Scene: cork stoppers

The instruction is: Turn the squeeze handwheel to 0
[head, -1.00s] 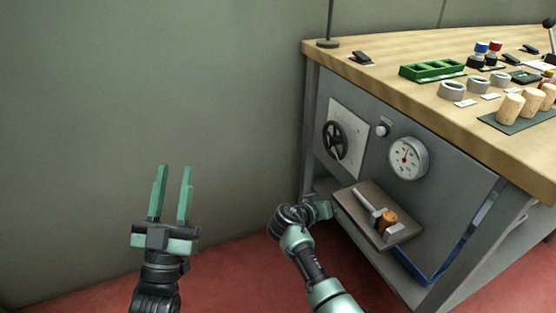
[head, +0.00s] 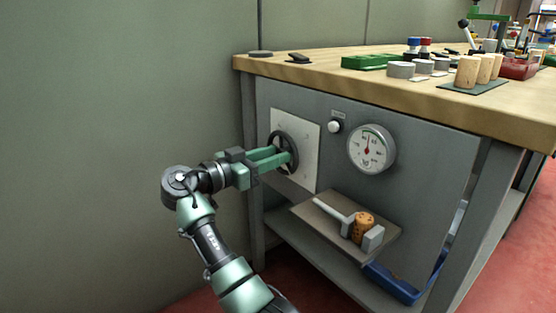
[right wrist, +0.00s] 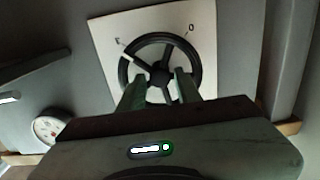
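The black handwheel (head: 283,137) sits on a white plate (head: 308,160) on the bench's front panel. In the right wrist view the handwheel (right wrist: 161,38) has spokes, a hub and a white mark at its upper left. In the wrist view the right gripper (right wrist: 160,76) is open, one finger on each side of the hub. Contact cannot be told. My left gripper is out of view.
A round dial gauge (head: 371,149) and a white knob (head: 335,127) are right of the wheel. Below, a small shelf (head: 312,214) holds a cork (head: 363,224) by metal jaws. The wooden benchtop (head: 430,97) carries corks, rings and a green tray (head: 366,62).

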